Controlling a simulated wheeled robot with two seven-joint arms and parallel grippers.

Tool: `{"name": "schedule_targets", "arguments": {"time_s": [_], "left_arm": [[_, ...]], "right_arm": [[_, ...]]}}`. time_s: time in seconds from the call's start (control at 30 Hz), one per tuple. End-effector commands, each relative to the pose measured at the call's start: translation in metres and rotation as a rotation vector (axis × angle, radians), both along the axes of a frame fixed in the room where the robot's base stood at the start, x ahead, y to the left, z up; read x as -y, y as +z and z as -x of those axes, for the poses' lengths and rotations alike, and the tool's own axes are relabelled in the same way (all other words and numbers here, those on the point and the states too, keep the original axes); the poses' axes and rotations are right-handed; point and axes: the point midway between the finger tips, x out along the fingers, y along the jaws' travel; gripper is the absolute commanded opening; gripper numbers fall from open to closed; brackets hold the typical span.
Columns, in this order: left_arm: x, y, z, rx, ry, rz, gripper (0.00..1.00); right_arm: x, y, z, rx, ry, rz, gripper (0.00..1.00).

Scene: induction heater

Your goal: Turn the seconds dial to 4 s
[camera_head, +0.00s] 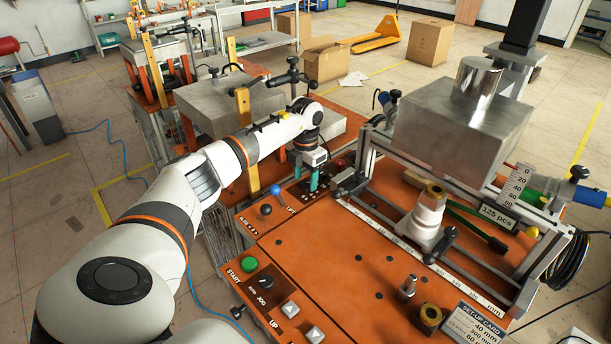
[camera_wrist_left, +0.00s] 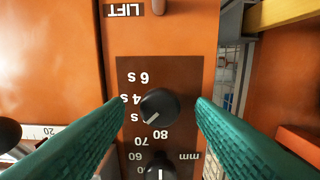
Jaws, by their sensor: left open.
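The seconds dial (camera_wrist_left: 160,105) is a black round knob on a dark brown panel (camera_wrist_left: 187,72). Its labels appear upside down, with 6 s and 4 s readable and a third partly hidden by a finger. Its white mark points to the lower left, toward that third label. My left gripper (camera_wrist_left: 160,102) is open, with its green fingers on either side of the dial and visible gaps. In the head view my left gripper (camera_head: 307,179) points down over the panel, hiding the dial. My right gripper is not in view.
A second black dial (camera_wrist_left: 160,166) with an mm scale sits close by the seconds dial. A blue-knobbed lever (camera_head: 276,190) and a black ball knob (camera_head: 266,210) stand left of my gripper. A metal-framed fixture (camera_head: 372,207) stands to the right.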

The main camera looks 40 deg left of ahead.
Motion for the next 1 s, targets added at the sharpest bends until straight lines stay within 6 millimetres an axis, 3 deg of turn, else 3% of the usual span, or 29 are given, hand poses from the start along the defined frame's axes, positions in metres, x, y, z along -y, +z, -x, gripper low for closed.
{"name": "schedule_targets", "arguments": {"time_s": [0.37, 0.67, 1.0], "left_arm": [[-0.0001, -0.0079, 0.0002, 0.000, -0.001, -0.001, 0.50], [-0.0001, -0.0076, 0.0002, 0.000, -0.001, 0.000, 0.06], [-0.0004, -0.0078, -0.0001, 0.001, -0.059, -0.001, 0.06]], "right_arm": [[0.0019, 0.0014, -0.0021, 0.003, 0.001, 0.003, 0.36], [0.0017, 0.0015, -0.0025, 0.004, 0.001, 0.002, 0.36], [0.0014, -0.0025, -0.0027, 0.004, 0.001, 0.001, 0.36]]}}
